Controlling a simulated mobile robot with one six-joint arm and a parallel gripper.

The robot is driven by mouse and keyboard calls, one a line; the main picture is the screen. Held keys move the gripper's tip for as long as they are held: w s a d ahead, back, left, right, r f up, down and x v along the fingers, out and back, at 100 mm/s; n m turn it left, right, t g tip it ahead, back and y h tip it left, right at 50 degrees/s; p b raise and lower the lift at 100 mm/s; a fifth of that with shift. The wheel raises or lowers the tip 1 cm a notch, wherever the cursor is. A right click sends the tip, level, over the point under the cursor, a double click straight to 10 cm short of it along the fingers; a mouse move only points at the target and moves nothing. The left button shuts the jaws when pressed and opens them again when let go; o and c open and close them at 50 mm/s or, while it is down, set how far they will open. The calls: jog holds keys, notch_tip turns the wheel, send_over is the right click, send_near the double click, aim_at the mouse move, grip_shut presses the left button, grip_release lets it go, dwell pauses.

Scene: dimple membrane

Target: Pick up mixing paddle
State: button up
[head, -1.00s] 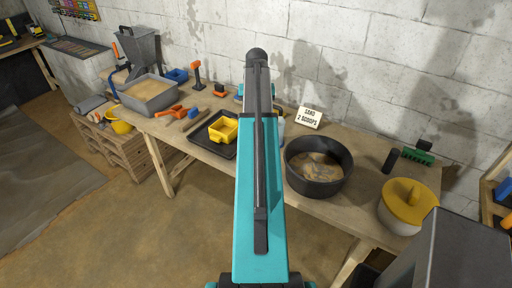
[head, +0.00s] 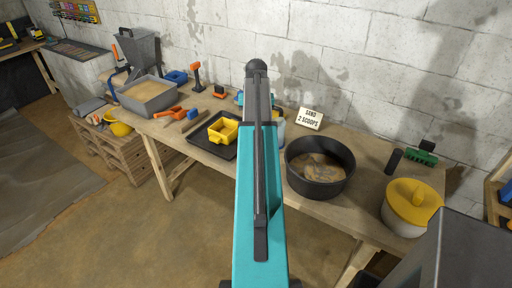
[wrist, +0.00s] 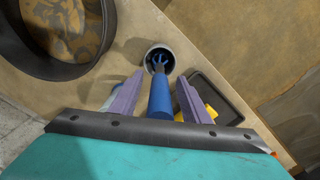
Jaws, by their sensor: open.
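In the wrist view a blue-handled tool, which looks like the mixing paddle (wrist: 160,98), stands in a round pale cup (wrist: 148,54). Its forked blue lower end is inside the cup and its handle points up toward the camera. My gripper (wrist: 158,98) is open, with one grey-purple finger on each side of the handle. Whether either finger touches the handle I cannot tell. In the head view my arm hides the gripper and the paddle; only a sliver of the pale cup (head: 281,131) shows to the right of the arm.
A black tub (head: 318,178) with brownish contents stands right of the cup. A black tray (head: 222,151) with a yellow scoop (head: 224,130) lies to its left. A sign (head: 309,119) stands behind.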

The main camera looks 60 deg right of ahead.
grip_shut()
dwell(0.4)
jog(key=shift+r+p, duration=3.2)
jog(key=shift+r, duration=1.8)
